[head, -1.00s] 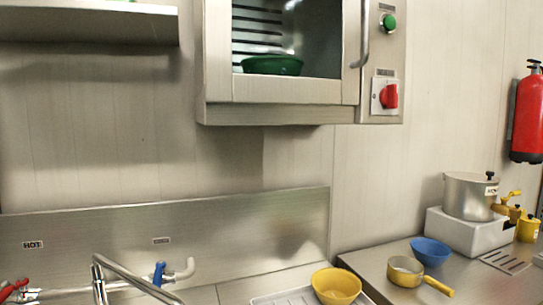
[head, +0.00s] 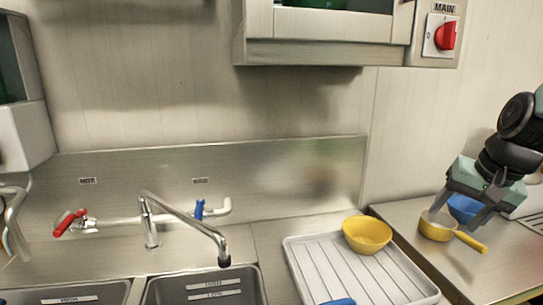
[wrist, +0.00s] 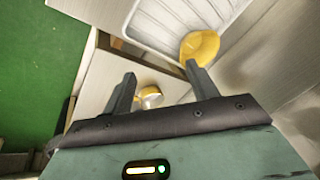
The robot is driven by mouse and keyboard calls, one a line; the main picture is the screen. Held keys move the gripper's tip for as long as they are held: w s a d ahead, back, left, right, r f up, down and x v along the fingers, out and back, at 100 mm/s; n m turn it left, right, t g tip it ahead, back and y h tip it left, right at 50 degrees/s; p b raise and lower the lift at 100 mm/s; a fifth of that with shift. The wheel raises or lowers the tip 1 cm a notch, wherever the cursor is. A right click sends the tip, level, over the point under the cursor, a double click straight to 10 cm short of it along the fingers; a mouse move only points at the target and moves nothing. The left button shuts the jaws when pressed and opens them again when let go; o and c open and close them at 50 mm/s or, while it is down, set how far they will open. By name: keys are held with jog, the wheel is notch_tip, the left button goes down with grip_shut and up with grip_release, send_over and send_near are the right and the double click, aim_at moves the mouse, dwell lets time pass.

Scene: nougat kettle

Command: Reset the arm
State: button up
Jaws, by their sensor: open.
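My gripper (head: 455,214) is at the right of the head view, pointing down above the right-hand counter. Its two fingers are spread apart with nothing between them. In the head view it overlaps the yellow pan (head: 436,230) and partly hides the blue bowl (head: 464,207) behind it. In the wrist view my open gripper (wrist: 160,72) shows a small yellow pan (wrist: 149,95) beyond the fingers and a yellow bowl (wrist: 199,46) past the right finger. I cannot tell the exact height of the fingers above the counter.
A yellow bowl (head: 367,235) stands on a ribbed white drainer tray (head: 330,272). Left of it are sinks (head: 200,289) and a tall metal faucet (head: 184,214). A wall cabinet (head: 325,52) hangs above. A green floor (wrist: 38,75) shows in the wrist view.

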jog(key=s+a+f+n+g+h, duration=0.1)
jog(key=s+a+f+n, duration=0.3)
jog(key=s+f+n, duration=0.45)
jog(key=s+a+r+n+g, duration=0.1)
jog(key=s+a+n, duration=0.1)
jog(key=s+a, duration=0.5)
jog(key=s+a+n+g, duration=0.2)
jog(key=s+a, duration=0.4)
jog(key=a, duration=0.5)
jog(key=shift+s+a+r+n, duration=0.15)
jog(key=shift+s+r+n, duration=0.25)
jog(key=shift+n, duration=0.35)
